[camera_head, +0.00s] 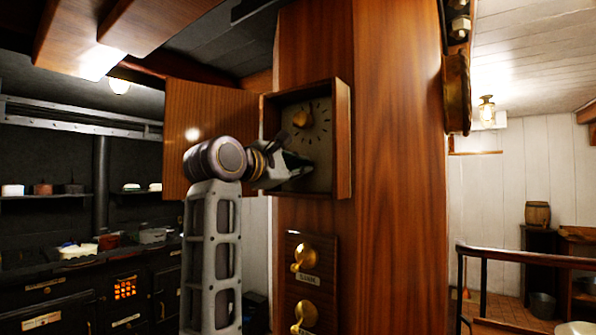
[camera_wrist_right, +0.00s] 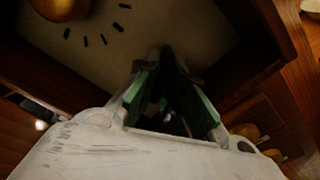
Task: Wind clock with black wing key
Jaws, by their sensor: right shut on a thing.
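The clock (camera_head: 346,140) is a shallow wooden box on a broad wooden post, its door (camera_head: 205,112) swung open to the left. Its pale face (camera_head: 322,140) has dark tick marks, and a round brass piece (camera_head: 302,119) sits on it. My right gripper (camera_head: 298,164) reaches into the lower part of the box from the left. In the right wrist view its green-padded fingers (camera_wrist_right: 172,90) are shut on a dark piece, seemingly the black wing key (camera_wrist_right: 166,62), against the lower face. Shadow hides whether the key sits in a hole. My left gripper is out of view.
Below the clock, the post carries a panel with brass fittings (camera_head: 304,257) and labels. A black stove (camera_head: 60,300) stands at left, a railing (camera_head: 520,256) at right. The box walls closely surround my gripper.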

